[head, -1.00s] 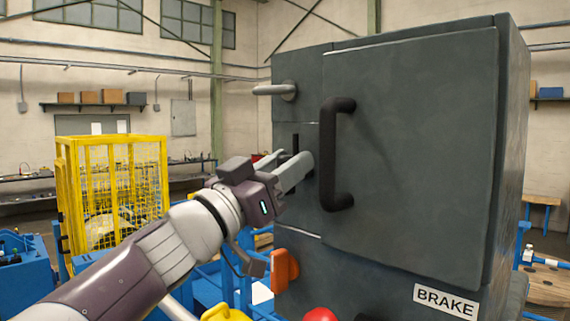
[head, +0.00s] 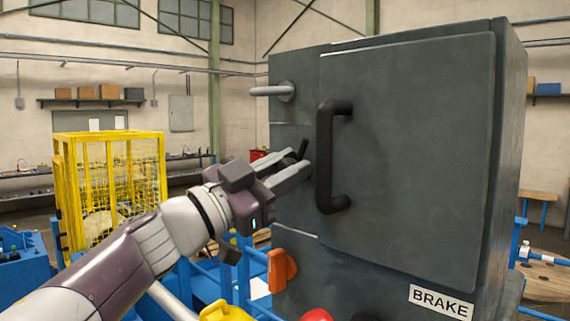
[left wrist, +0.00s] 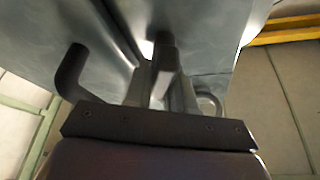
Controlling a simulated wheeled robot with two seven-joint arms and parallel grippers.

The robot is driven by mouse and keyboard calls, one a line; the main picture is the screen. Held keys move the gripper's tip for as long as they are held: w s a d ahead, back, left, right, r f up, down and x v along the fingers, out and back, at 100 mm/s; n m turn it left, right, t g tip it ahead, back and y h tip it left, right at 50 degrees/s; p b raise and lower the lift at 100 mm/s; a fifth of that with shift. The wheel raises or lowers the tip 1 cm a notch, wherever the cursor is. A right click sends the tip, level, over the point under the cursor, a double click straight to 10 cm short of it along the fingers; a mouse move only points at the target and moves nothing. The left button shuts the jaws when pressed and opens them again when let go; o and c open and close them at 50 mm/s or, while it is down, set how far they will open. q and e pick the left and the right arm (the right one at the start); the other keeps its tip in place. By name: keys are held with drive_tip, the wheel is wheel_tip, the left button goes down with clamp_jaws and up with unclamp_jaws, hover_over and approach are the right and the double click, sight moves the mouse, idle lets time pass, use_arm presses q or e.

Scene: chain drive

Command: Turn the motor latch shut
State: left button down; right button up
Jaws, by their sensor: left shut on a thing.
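The motor latch, a small black lever (head: 304,148), is on the front of a dark grey cabinet (head: 420,160), left of the black door handle (head: 324,160). Its visible upper end leans slightly right; the rest is hidden by the fingers. My left gripper (head: 294,163) is shut on the latch, close to the cabinet face. In the left wrist view the fingers (left wrist: 163,75) reach to the grey panel, and the latch between them cannot be made out clearly. My right gripper is not in view.
A grey lever (head: 272,90) sticks out above the latch. An orange handle (head: 281,270) sits below it, over a red knob (head: 318,315). A label (head: 441,302) reads BRAKE. A yellow mesh cage (head: 110,180) stands behind my left arm.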

use_arm(q)
drive_tip(key=m+g, duration=0.1)
drive_tip(key=m, duration=0.1)
drive_tip(key=m+g, duration=0.1)
drive_tip(key=m, duration=0.2)
drive_tip(key=shift+s+d+h+p, duration=0.1)
drive_tip(key=shift+s+h+p, duration=0.05)
drive_tip(key=shift+h+p, duration=0.15)
drive_tip(key=m+g, duration=0.1)
drive_tip(key=m, duration=0.1)
drive_tip(key=m+g, duration=0.1)
drive_tip(key=m, duration=0.1)
drive_tip(key=shift+s+d+f+p, duration=0.1)
drive_tip(key=shift+f+p, duration=0.1)
drive_tip(key=shift+p, duration=0.15)
drive_tip(key=m, duration=0.2)
drive_tip(key=m+g+y, duration=0.1)
drive_tip(key=shift+f+m, duration=0.25)
drive_tip(key=shift+m, duration=0.15)
drive_tip(key=shift+f+m+g+y+p, duration=0.2)
drive_tip(key=shift+m+g+y+p, duration=0.25)
drive_tip(key=shift+m, duration=0.55)
drive_tip(key=shift+f, duration=0.1)
drive_tip(key=c, duration=1)
unclamp_jaws()
drive_tip(key=shift+c, duration=0.2)
drive_tip(key=shift+s, duration=0.15)
